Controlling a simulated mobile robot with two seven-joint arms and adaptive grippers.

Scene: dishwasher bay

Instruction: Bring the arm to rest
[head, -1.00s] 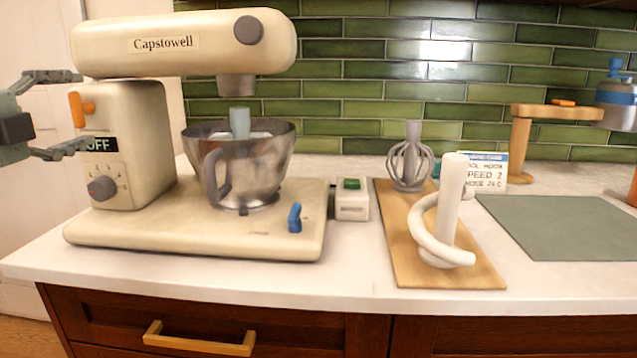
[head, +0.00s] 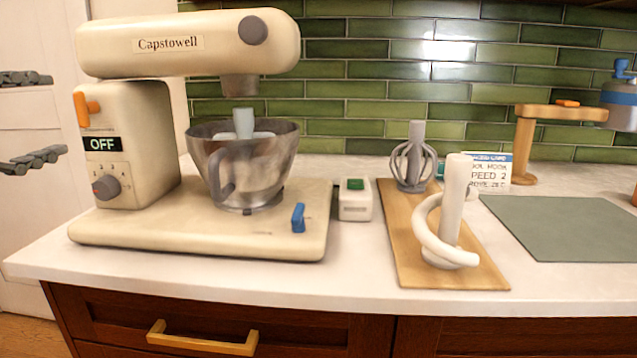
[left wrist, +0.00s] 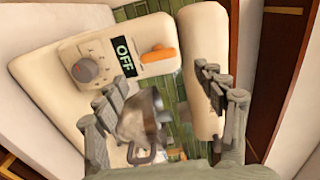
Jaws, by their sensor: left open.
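My left gripper (head: 57,115) is open and empty at the left edge of the head view, with only its two fingers showing. It is left of the cream stand mixer (head: 187,43), apart from it. In the left wrist view my open fingers (left wrist: 165,85) frame part of the mixer and its metal bowl (left wrist: 140,120), with nothing held between them. The mixer's head is level over the bowl (head: 260,165), and a pale tool stands in the bowl. Its display (head: 102,144) reads OFF. My right gripper is in neither view.
A small box with a green button (head: 355,200) stands right of the mixer. A wooden board (head: 405,240) holds a grey whisk (head: 413,165) and a white dough hook (head: 452,215). A card (head: 490,172), a grey-green mat (head: 565,228) and a wooden stand (head: 523,150) are farther right.

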